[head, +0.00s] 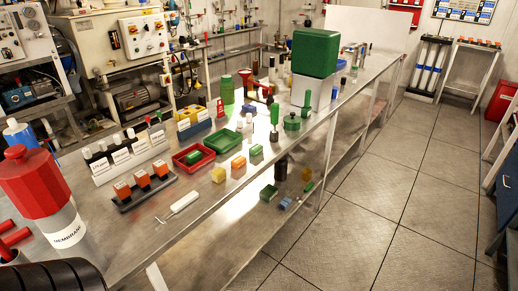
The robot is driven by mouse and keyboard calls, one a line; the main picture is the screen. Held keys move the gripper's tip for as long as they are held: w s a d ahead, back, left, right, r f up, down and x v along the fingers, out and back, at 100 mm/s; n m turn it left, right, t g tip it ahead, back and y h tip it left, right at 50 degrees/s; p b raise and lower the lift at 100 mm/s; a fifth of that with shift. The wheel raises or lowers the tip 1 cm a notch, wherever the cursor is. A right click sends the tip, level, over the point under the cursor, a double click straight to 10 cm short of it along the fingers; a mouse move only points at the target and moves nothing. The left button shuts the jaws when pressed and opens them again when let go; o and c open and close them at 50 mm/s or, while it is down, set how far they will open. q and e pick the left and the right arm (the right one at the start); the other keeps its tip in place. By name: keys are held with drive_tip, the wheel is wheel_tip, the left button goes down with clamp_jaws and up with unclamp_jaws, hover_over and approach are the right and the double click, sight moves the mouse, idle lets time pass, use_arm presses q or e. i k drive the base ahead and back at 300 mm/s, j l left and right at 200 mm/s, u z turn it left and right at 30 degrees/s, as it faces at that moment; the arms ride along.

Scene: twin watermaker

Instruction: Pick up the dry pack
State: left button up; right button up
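I cannot tell for sure which item is the dry pack, as no label with that name is readable. Several small blocks lie on the metal bench (232,205): a yellow one (219,174), an orange one (238,162) and a green one (256,150). A red tray (193,166) and a green tray (222,141) sit behind them, with small green items in the red one. A large green box (315,52) stands on a pale block further back. Neither of my grippers shows in the head view.
A red-topped membrane container (40,190) stands at the near left. A rack with orange-topped blocks (143,182), a white-handled tool (180,206) and a green jar (292,122) are on the bench. More small items lie on a lower shelf. The tiled floor (400,200) at right is clear.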

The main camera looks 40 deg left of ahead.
sight(240, 161)
drive_tip(key=i, duration=1.4)
drive_tip(key=i+u, duration=0.15)
drive_tip(key=i, duration=0.55)
drive_tip(key=i+l+u, duration=0.1)
drive_tip(key=i, duration=0.6)
drive_tip(key=i+z, duration=0.4)
drive_tip(key=i+j+z, duration=0.15)
drive_tip(key=z, duration=4.8)
